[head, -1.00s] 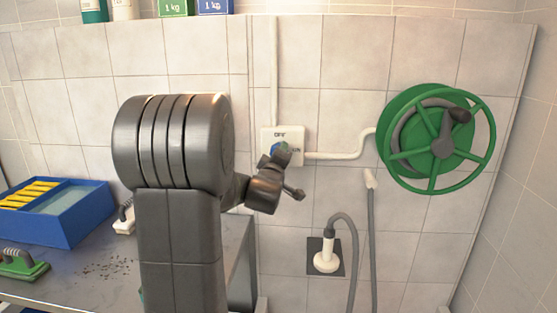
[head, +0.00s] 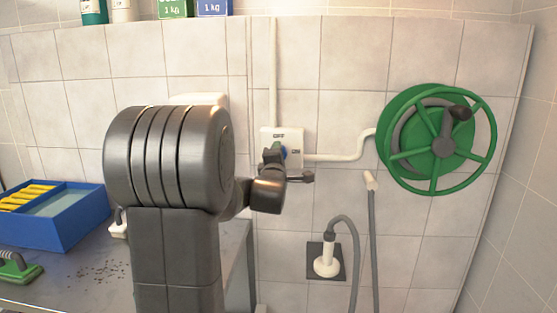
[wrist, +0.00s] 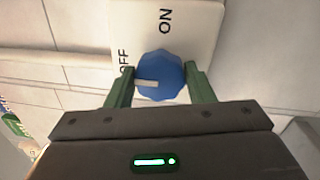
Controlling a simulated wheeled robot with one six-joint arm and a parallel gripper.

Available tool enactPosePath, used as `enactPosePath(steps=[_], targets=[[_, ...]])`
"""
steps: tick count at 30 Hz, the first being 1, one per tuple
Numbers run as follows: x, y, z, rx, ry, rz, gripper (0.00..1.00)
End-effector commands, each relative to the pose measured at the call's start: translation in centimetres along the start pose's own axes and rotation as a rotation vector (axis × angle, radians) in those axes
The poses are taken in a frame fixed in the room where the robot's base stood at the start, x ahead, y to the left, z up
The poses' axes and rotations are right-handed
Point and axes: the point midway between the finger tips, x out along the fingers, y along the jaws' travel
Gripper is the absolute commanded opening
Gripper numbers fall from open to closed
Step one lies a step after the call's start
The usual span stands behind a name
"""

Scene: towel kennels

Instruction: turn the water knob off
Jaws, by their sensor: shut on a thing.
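The water knob (wrist: 160,70) is blue and faceted, with a pale pointer mark. It sits on a white plate (wrist: 190,25) lettered OFF and ON. In the wrist view the pointer lies toward the left, the side with the OFF lettering, which a finger partly covers. ON is above the knob. My gripper (wrist: 160,82) is shut on the knob, one green finger on each side. In the head view the plate (head: 268,134) is on the tiled wall, and my gripper (head: 274,157) hides most of the knob.
A green hose reel (head: 438,142) hangs on the wall to the right. A grey hose (head: 372,240) hangs below it, beside a shower-type fitting (head: 326,262). A blue tub (head: 65,225) and a green-based brush (head: 18,268) rest on the counter (head: 90,285) at left.

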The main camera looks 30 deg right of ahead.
Motion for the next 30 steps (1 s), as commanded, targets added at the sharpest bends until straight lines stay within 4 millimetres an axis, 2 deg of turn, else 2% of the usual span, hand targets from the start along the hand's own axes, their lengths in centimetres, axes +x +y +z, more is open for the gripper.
enactPosePath(steps=[14, 15, 18, 26, 30], targets=[[-0.02, -0.07, -0.03, -0.015, 0.002, -0.002, 0.25], [-0.02, -0.07, -0.03, -0.015, 0.002, -0.002, 0.54], [-0.01, -0.06, -0.02, -0.014, 0.002, -0.001, 0.7], [-0.05, -0.02, -0.01, -0.013, 0.002, -0.001, 0.7], [-0.85, -0.04, -0.01, -0.013, 0.002, 0.0, 0.7]])
